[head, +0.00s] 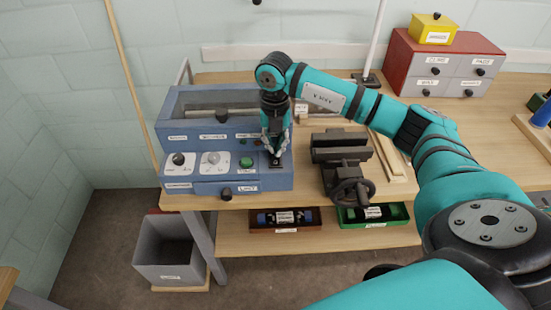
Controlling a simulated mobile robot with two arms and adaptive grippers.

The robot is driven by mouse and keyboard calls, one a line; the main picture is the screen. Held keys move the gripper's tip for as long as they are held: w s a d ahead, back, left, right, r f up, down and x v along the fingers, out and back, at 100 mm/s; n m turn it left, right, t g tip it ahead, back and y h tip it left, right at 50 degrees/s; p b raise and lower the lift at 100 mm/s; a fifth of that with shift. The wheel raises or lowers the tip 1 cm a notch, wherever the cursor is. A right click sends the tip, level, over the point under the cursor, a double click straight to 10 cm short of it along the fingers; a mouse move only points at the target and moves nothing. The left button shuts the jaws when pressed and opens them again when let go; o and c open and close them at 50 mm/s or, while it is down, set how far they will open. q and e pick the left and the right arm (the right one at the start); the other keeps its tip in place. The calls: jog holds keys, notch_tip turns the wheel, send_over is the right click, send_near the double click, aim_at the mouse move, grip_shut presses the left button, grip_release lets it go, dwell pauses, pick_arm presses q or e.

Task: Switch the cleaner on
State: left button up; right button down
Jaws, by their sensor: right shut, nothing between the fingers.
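The cleaner appears to be the blue box-shaped machine (174,110) at the left end of the workbench. Its front panel carries a black knob (178,159), a grey dial (214,158), a green button (246,162) and a dark switch plate (275,161) at the right. My right gripper (275,153) is shut and empty, pointing down at the switch plate. Its fingertips are at or just above the plate; I cannot tell whether they touch. The gripper hides part of the switch, so its position is unclear. My left gripper is not in view.
A dark vise (341,150) stands right of the machine on the bench (305,190). A red-and-grey drawer cabinet (400,52) with a yellow box (433,28) is at the back. A grey bin (168,250) stands on the floor. Red and green trays (373,222) are on the lower shelf.

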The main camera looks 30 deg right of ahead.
jog(key=shift+s+f+b, duration=0.1)
jog(key=shift+f+b, duration=0.4)
jog(key=shift+f, duration=0.3)
jog(key=shift+r, duration=0.1)
jog(key=shift+r+p, duration=0.75)
jog(key=shift+r, duration=0.15)
jog(key=shift+r+p, duration=1.65)
jog(key=shift+r, duration=0.95)
